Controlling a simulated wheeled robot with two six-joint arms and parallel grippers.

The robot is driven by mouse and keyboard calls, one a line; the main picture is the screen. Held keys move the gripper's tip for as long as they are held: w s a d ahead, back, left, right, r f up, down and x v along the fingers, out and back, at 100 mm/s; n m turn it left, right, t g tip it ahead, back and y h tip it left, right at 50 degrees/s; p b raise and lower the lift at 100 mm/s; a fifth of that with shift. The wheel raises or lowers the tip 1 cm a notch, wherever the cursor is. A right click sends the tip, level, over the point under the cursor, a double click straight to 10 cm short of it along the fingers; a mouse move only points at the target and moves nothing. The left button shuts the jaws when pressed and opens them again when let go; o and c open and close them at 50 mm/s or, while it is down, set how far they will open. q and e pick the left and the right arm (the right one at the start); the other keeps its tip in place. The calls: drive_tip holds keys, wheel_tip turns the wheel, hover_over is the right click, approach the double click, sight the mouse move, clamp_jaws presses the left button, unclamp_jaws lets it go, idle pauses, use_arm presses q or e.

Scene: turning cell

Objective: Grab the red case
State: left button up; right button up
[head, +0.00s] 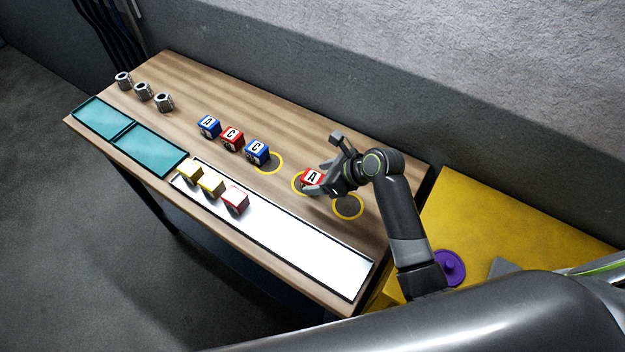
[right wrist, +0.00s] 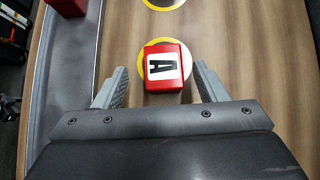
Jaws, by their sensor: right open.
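A red case with a white label marked A (head: 312,176) stands on a yellow-ringed spot on the wooden table (head: 190,110). My right gripper (head: 325,166) is open at this case. In the right wrist view the red case (right wrist: 162,68) lies ahead between the two spread fingers (right wrist: 158,84), with a gap on each side. Another red case marked C (head: 231,139) stands in a row between two blue cases, one marked A (head: 209,126) and one marked C (head: 257,152). My left gripper is not in view.
Teal trays (head: 147,150) and several metal parts (head: 143,91) are at the left. Two more yellow rings (head: 348,207) flank the case. A purple knobbed disc (head: 450,267) sits on a yellow surface.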

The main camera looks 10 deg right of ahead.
sight(313, 176)
drive_tip(key=shift+p+x, duration=0.45)
drive_tip(key=shift+x, duration=2)
drive_tip(key=shift+w+d, duration=0.1)
drive_tip(key=shift+w, duration=0.1)
drive_tip(key=c, duration=1.2)
drive_tip(key=shift+o, duration=0.2)
drive_tip(key=shift+r, duration=0.1)
